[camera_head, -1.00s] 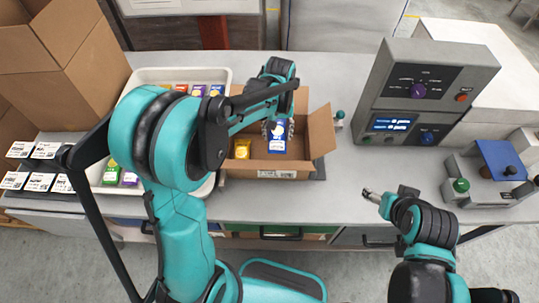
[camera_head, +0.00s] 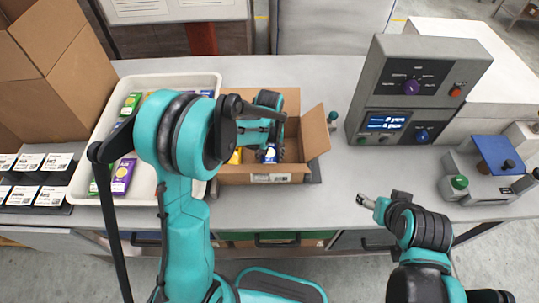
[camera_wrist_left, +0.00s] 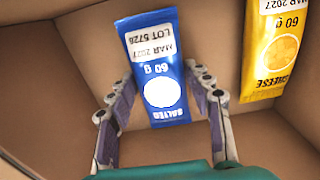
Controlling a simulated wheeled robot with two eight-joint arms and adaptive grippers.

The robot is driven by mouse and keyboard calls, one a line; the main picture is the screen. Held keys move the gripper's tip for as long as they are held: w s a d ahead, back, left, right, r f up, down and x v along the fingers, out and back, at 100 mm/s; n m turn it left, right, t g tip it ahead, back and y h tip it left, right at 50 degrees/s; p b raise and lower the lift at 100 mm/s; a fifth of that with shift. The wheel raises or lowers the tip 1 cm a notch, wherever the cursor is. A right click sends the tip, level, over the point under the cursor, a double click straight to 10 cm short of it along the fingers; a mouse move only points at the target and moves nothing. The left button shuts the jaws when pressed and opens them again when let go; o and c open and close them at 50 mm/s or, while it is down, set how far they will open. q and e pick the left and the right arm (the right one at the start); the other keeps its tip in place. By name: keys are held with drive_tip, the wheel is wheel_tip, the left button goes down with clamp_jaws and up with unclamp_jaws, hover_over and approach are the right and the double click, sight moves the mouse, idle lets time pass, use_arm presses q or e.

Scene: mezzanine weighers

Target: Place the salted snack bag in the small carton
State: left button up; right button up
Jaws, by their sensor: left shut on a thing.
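The blue salted snack bag (camera_wrist_left: 152,60) stands between the two fingers of my left gripper (camera_wrist_left: 160,88) in the left wrist view, with its SALTED label toward me. My left gripper (camera_head: 266,150) is shut on it. In the head view only a small blue part of the bag (camera_head: 270,155) shows below the gripper, inside the small carton (camera_head: 268,178). The carton is open, with a flap folded out on its right. A yellow cheese bag (camera_wrist_left: 280,45) stands in the carton beside the blue bag. My right gripper (camera_head: 367,201) is over the table's front edge, apart from everything; its fingers are too small to judge.
A white tray (camera_head: 88,165) with several snack bags lies left of the carton. Large cardboard boxes (camera_head: 60,70) and label cards (camera_head: 40,180) are at the far left. A grey weigher console (camera_head: 405,95) stands right of the carton. Bare tabletop (camera_head: 310,205) lies in front.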

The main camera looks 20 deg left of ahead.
sight(269, 155)
use_arm(q)
drive_tip(key=shift+f, duration=0.15)
drive_tip(key=o, duration=1.1)
drive_tip(key=shift+r, duration=0.55)
wheel_tip(269, 155, up, 11)
drive_tip(key=p, duration=0.4)
drive_tip(key=s+a+r+m+t, duration=0.1)
drive_tip(key=s+r+t, duration=0.1)
drive_tip(key=s, duration=0.3)
drive_tip(key=s+r+m+t, duration=0.1)
drive_tip(key=s+r+t, duration=0.1)
drive_tip(key=s, duration=0.3)
drive_tip(key=s+a+r+m+t, duration=0.1)
drive_tip(key=s+r+t, duration=0.1)
drive_tip(key=s, duration=0.4)
drive_tip(key=shift+a+r+t+b, duration=0.3)
drive_tip(key=shift+a+r, duration=0.05)
drive_tip(key=shift+r, duration=0.45)
drive_tip(key=shift+s+f+t, duration=0.2)
drive_tip(key=shift+s+t, duration=0.1)
drive_tip(key=shift+s, duration=0.15)
